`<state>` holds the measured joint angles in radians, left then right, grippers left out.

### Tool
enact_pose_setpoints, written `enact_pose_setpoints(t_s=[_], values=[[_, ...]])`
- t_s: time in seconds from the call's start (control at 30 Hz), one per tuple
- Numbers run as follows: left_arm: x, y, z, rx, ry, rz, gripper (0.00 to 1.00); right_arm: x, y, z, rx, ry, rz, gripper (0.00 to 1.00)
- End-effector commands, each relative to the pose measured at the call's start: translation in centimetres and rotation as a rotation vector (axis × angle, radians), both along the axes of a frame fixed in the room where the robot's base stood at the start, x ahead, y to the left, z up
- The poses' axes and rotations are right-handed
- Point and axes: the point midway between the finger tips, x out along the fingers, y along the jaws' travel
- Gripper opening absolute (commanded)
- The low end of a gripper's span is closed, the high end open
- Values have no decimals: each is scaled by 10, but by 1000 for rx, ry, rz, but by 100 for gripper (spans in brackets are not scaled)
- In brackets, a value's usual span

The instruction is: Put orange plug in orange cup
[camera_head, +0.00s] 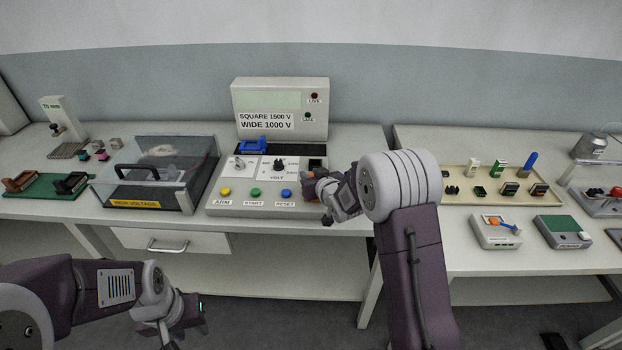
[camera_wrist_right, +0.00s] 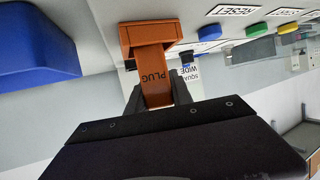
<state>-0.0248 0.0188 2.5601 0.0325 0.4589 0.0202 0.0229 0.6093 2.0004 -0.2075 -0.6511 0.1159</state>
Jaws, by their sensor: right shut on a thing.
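The orange plug (camera_wrist_right: 154,82), marked PLUG, is between the fingers of my right gripper (camera_wrist_right: 158,92), which is shut on it. A wider orange block (camera_wrist_right: 150,36) is at the plug's far end; I cannot tell whether it is part of the plug or a separate cup. In the head view my right gripper (camera_head: 318,186) is at the right front corner of the tester, with a bit of orange at its tip. An orange-brown holder (camera_head: 20,181) sits on a green board at the far left. My left gripper (camera_head: 188,312) is low in front of the table, its jaw gap unclear.
The tester (camera_head: 216,207) has coloured buttons and a blue connector (camera_head: 254,147). A clear-lidded box (camera_head: 150,190) stands left of it. A tray (camera_head: 455,184) of connectors is on the right table. A large blue object (camera_wrist_right: 35,50) is near my right wrist camera.

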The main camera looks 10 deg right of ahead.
Motion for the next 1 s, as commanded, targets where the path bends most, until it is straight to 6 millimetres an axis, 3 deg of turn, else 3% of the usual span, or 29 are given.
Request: enact_pose_setpoints(t_s=[0.07,0.43,0.47,0.53,0.9,1.0], values=[[0,0,-1,0,0,0,36,0,0,-8,1,0,0,0],[0,0,-6,0,0,0,36,0,0,-14,0,-2,0,0],[0,0,-6,0,0,0,36,0,0,-13,0,-2,0,30],[0,0,-5,0,0,0,36,0,0,-12,0,-2,0,49],[0,0,2,0,0,0,36,0,0,-5,0,-2,0,49],[0,0,-1,0,0,0,36,-12,-2,-2,0,-4,-1,49]])
